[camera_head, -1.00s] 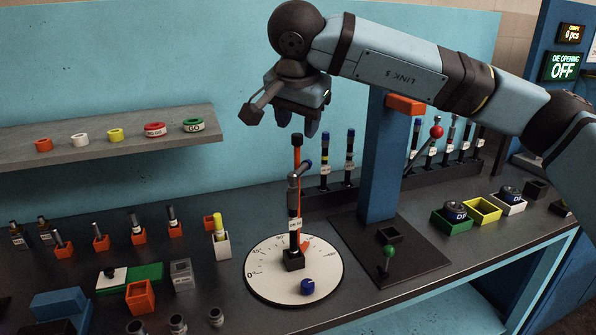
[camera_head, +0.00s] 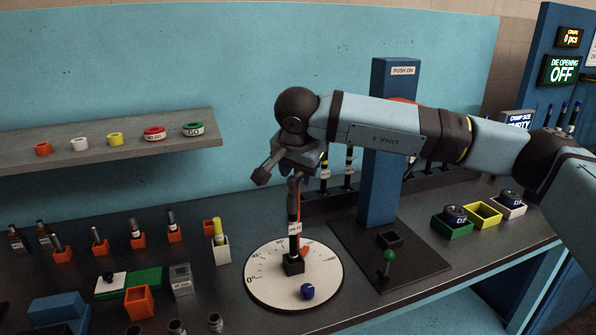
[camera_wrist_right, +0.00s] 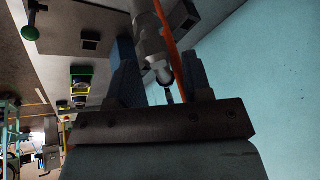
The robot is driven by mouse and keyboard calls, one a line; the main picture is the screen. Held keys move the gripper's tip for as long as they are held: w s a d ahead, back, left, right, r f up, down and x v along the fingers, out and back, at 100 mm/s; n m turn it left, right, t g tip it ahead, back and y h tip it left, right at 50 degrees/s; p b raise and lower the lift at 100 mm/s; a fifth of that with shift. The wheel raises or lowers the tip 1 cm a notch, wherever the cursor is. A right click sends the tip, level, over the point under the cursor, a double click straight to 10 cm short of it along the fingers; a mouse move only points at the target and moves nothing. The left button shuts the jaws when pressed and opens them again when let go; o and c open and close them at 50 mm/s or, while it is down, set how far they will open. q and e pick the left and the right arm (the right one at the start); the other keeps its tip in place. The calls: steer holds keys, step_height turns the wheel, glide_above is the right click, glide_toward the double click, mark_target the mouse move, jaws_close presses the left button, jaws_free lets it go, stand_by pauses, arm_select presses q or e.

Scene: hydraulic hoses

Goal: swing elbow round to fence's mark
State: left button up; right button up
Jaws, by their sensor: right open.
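The grey elbow (camera_head: 294,184) tops a dark hose with a white label (camera_head: 294,228), which stands upright in a black socket (camera_head: 293,265) on the white round dial (camera_head: 262,290). Contact cannot be told. My left gripper is not in view.
A blue knob (camera_head: 307,292) sits on the dial's front part. A blue column (camera_head: 380,180) and a green-knobbed lever (camera_head: 389,258) stand to the right. Several hoses in orange blocks stand left. A shelf of coloured rings (camera_head: 110,150) is at back left.

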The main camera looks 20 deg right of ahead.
steer(key=shift+c, duration=0.2)
steer(key=c, duration=0.5)
steer(key=shift+a+n+y, duration=0.1)
steer(key=shift+n+y, duration=0.2)
steer(key=shift+n, duration=0.4)
steer(key=shift+c, duration=0.2)
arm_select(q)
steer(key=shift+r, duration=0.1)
arm_select(e)
steer(key=o, duration=0.6)
steer(key=shift+w+a, duration=0.1)
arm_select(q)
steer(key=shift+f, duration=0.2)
